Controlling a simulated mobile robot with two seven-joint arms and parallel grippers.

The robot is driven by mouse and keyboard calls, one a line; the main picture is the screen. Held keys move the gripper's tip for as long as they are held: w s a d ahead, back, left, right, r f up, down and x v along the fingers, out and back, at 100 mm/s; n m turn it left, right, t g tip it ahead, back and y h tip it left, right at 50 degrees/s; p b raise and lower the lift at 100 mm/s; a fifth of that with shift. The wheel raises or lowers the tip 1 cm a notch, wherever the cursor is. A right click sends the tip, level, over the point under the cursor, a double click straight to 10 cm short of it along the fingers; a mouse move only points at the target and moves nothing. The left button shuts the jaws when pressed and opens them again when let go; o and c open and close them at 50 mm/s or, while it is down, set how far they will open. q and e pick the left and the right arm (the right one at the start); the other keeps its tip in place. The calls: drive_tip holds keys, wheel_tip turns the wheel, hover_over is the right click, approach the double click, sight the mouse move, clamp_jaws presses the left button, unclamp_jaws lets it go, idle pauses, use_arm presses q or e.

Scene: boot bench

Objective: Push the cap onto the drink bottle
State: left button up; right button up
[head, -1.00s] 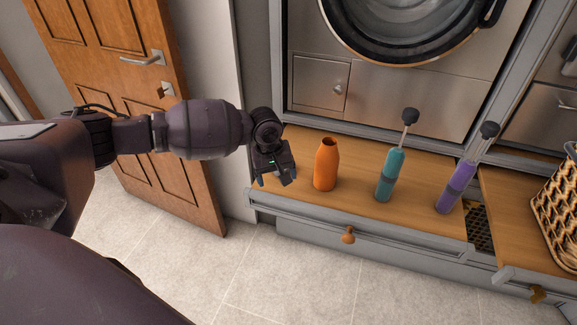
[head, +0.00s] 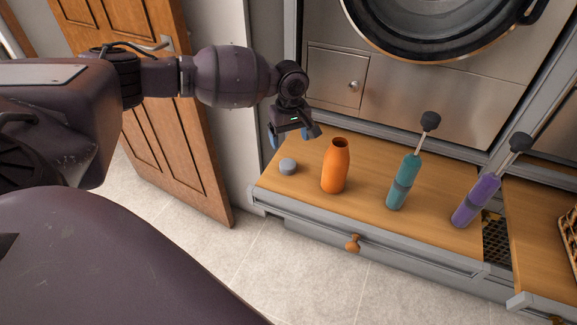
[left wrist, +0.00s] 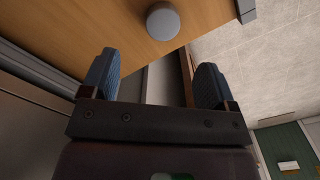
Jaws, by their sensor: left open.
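The orange drink bottle (head: 335,167) stands upright on the wooden bench top, its dark mouth uncovered. The grey round cap (head: 288,167) lies flat on the bench to the left of the bottle. It also shows near the top of the left wrist view (left wrist: 163,21). My left gripper (head: 294,137) is open and empty, above the bench behind the cap and to the left of the bottle. In the left wrist view its two blue-grey fingers (left wrist: 156,85) are wide apart, with the cap beyond their tips. My right gripper is not in view.
A teal tool (head: 404,182) and a purple tool (head: 477,200), each with a rod and black knob, stand right of the bottle. The bench top (head: 368,209) is clear around the cap. A steel machine (head: 400,90) rises behind. A wooden door (head: 150,120) stands left.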

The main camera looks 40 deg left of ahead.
use_arm(q)
hover_over(290, 163)
wheel_tip(290, 163, down, 4)
drive_tip(key=shift+f+b, duration=0.15)
drive_tip(key=shift+b, duration=0.3)
drive_tip(key=shift+f, duration=0.25)
